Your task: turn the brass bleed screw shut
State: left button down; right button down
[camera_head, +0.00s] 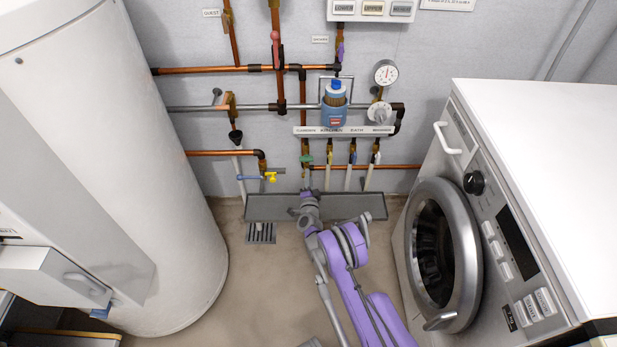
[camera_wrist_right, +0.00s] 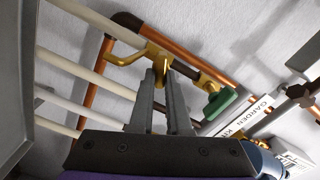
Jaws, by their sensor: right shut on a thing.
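My right gripper (camera_wrist_right: 162,78) has its two grey fingertips closed on a small brass piece, the bleed screw (camera_wrist_right: 158,62), on the brass fitting under the green-handled valve. The screw's head is mostly hidden between the tips, so how far it is turned cannot be told. The green handle (camera_wrist_right: 217,103) is to the right of the fingers. In the head view my right gripper (camera_head: 307,183) reaches up from below to the garden branch, under the green handle (camera_head: 306,159). The screw itself is too small to make out there. My left gripper is out of view.
A labelled manifold strip (camera_head: 343,130) and copper pipes (camera_head: 215,69) run along the wall. A grey tray (camera_head: 270,207) lies below, beside a floor grate (camera_head: 261,233). A white tank (camera_head: 150,200) stands left, a washing machine (camera_head: 545,150) right.

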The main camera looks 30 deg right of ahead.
jog(key=m, duration=0.4)
jog(key=shift+f+m, duration=0.2)
jog(key=shift+m, duration=0.5)
jog(key=c, duration=0.9)
grip_release()
jog(key=shift+s, duration=0.1)
